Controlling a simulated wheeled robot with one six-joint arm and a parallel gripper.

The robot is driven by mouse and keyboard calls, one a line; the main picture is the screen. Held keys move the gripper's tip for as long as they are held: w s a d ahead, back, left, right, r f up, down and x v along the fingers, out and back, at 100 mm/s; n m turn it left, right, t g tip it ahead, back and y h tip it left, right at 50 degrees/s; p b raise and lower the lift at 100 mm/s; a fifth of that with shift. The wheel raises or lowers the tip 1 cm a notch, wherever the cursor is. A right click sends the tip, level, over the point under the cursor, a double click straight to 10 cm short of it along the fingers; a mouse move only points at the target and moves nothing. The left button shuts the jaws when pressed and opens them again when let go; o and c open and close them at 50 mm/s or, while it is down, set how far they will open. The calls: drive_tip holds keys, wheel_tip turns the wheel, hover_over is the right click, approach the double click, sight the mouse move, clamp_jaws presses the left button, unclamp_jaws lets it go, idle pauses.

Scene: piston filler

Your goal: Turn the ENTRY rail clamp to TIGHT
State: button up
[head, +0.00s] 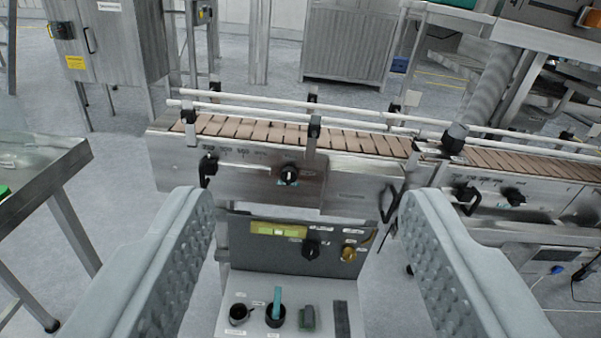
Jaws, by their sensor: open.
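The conveyor (250,185) runs across the middle of the head view with a brown slatted belt and pale guide rails. On its front panel sit a round black knob (289,175) with a light pointer mark and, to its left, a black lever handle (208,168) beside a marked scale. The right section has another black knob (514,196) and lever (467,198). The labels are too small to read, so I cannot tell which is the ENTRY rail clamp or its setting. My gripper (307,215) is open and empty, its fingers wide apart in front of the conveyor, touching nothing visible.
A steel table (55,185) is at left. Cabinets (115,45) stand behind; grey floor lies between.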

drive_tip(key=w+f+n, duration=0.2)
drive_tip(key=w+f, duration=0.5)
drive_tip(key=w, duration=0.4)
drive_tip(key=n, duration=0.6)
approach(289, 178)
drive_tip(key=w, duration=0.9)
drive_tip(key=shift+w+f, duration=0.1)
drive_tip(key=shift+f, duration=0.05)
drive_tip(key=c, duration=1)
